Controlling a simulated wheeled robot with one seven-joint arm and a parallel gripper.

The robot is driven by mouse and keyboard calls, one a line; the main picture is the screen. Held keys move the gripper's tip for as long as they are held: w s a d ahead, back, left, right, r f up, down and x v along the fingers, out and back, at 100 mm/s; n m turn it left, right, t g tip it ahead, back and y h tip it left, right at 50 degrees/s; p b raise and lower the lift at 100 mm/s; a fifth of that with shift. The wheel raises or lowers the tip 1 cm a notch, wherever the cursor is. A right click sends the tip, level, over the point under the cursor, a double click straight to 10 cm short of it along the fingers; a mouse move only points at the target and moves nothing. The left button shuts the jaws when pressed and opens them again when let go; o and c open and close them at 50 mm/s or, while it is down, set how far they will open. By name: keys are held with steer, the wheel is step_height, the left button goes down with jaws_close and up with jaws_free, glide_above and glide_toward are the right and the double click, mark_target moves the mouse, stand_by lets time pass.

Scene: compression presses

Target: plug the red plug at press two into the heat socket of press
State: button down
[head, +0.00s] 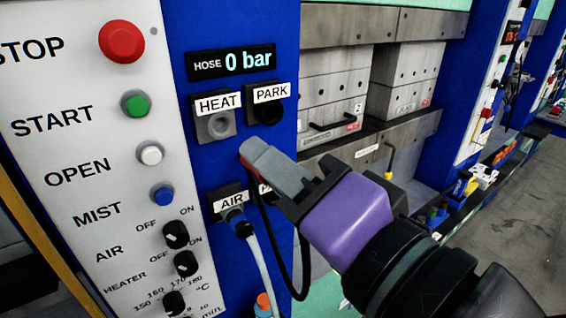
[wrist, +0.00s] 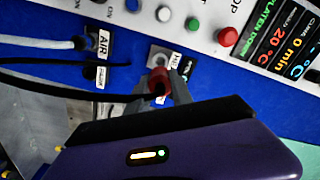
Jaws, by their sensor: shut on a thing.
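The red plug (head: 252,150) is between the grey fingertips of my gripper (head: 268,163), which is shut on it; its black cable hangs down in a loop. The grey heat socket (head: 219,126), under the HEAT label, is on the blue panel up and left of the plug. It looks empty, and the plug appears apart from it. In the wrist view the red plug (wrist: 158,80) sits between the fingers, just below the grey heat socket (wrist: 159,57). The gap in depth is hard to tell.
The black PARK socket (head: 268,109) is right of HEAT and looks empty. A connector with a pale hose (head: 262,262) is in the AIR socket below; another label beside it is partly hidden. The button panel (head: 75,130) is at left, the press platens (head: 330,90) behind at right.

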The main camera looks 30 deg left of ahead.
steer(key=shift+p, duration=0.45)
steer(key=shift+p+x, duration=0.45)
steer(key=shift+x, duration=2.45)
steer(key=shift+p, duration=0.95)
steer(key=shift+p+x, duration=0.55)
steer(key=shift+x, duration=0.9)
steer(key=c, duration=1.1)
jaws_free()
steer(key=shift+o, duration=0.2)
steer(key=shift+b+v, duration=1.05)
steer(key=shift+v, duration=2.8)
